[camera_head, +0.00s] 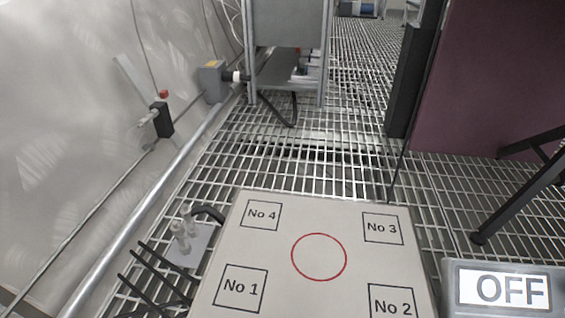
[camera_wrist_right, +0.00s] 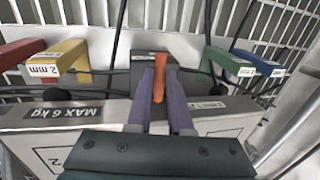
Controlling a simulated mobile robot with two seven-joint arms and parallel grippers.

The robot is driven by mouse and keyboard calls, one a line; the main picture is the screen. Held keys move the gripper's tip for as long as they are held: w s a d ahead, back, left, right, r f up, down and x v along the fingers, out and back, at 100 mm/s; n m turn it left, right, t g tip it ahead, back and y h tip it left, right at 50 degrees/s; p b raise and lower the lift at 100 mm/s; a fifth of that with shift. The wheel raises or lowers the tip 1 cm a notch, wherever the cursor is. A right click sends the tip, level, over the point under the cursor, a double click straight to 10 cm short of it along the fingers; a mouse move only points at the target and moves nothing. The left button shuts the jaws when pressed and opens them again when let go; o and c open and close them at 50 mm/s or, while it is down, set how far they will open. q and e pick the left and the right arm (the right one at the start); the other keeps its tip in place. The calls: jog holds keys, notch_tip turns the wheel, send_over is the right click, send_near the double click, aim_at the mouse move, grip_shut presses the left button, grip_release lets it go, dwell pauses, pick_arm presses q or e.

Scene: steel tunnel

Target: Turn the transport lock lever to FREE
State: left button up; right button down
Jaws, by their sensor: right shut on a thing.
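In the right wrist view, my right gripper (camera_wrist_right: 161,100) has purple fingers that are shut on a narrow orange lever (camera_wrist_right: 159,76). The lever stands lengthwise between the fingers, in front of a dark grey block (camera_wrist_right: 142,68) at the edge of a plate marked MAX 6 kg (camera_wrist_right: 75,113). The lower part of the lever is hidden by the fingers, and I see no readable FREE mark. The plate's top in the head view (camera_head: 275,275) bears squares No 1 to No 4 and a red circle. Neither gripper shows in the head view.
In the wrist view, yellow (camera_wrist_right: 72,60) and green (camera_wrist_right: 222,60) brackets flank the block, with dark cables around. In the head view, an OFF sign (camera_head: 512,290) is at lower right, dark prongs (camera_head: 155,280) at lower left, and a red-topped switch box (camera_head: 161,118) by the wall.

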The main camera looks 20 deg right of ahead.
dwell(0.5)
jog(key=c, duration=0.8)
grip_release()
jog(key=shift+c, duration=0.2)
notch_tip(320, 180, up, 10)
jog(key=s+d+p, duration=0.1)
jog(key=p, duration=0.9)
jog(key=shift+d+f, duration=0.15)
jog(key=shift+d, duration=0.15)
